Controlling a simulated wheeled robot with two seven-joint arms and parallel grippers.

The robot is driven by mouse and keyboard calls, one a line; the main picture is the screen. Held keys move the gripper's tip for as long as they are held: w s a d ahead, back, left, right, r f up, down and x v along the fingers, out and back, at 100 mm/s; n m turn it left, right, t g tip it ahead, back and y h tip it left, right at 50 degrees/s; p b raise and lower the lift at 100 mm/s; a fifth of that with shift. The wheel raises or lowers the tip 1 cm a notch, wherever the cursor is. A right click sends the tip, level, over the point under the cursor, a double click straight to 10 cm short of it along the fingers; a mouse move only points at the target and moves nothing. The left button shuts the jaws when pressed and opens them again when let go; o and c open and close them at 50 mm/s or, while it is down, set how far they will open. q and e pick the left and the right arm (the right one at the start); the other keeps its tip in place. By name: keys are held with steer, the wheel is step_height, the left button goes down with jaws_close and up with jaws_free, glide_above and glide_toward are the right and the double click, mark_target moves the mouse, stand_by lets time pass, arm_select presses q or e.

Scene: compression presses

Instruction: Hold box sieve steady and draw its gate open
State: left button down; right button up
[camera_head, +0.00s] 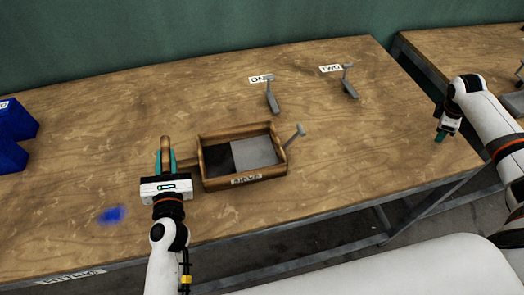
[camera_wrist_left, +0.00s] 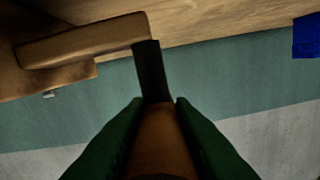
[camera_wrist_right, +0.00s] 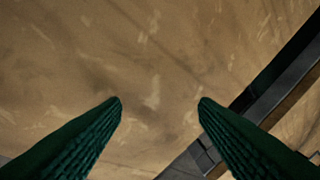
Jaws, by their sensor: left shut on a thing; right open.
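The box sieve (camera_head: 247,180) is a wooden open box with a label on its front, on the table. Its inside is dark at left, with a grey plate (camera_head: 255,152) covering the right part. A grey gate handle (camera_head: 295,135) sticks out past its right wall. A wooden grip (camera_head: 166,146) stands at its left side. My left gripper (camera_head: 165,163) is shut on this wooden grip, which also shows between the green fingers in the left wrist view (camera_wrist_left: 165,135). My right gripper (camera_head: 440,137) is open and empty at the table's right edge, away from the sieve.
Two grey handled pieces (camera_head: 272,95) (camera_head: 349,82) lie behind the sieve beside labels reading ONE and TWO. Blue bins (camera_head: 12,140) stand at the left edge. A blue patch (camera_head: 111,215) lies front left. The table right of the sieve is clear. Another table (camera_head: 455,50) stands beyond a gap.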

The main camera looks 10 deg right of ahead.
steer(key=w+a+r+n+y, duration=0.1)
steer(key=w+a, duration=0.1)
steer(key=a, duration=0.4)
steer(key=w+a+r+n+y, duration=0.1)
steer(key=w+a+y, duration=0.1)
steer(key=a, duration=0.5)
steer(key=w+a+r+n+y, duration=0.1)
steer(key=w+a, duration=0.3)
steer(key=a, duration=0.2)
steer(key=shift+a+r+t, duration=0.2)
steer(key=shift+a+t, duration=0.15)
steer(key=shift+t, duration=0.05)
steer(key=w+a+r+n+y, duration=0.1)
steer(key=a+r+n+y, duration=0.3)
steer(key=a, duration=0.7)
steer(key=n+g, duration=0.2)
glide_toward(302, 128)
steer(key=x, duration=1.2)
steer(key=shift+a+f, duration=0.1)
steer(key=shift+f, duration=0.05)
steer(key=c, duration=1.1)
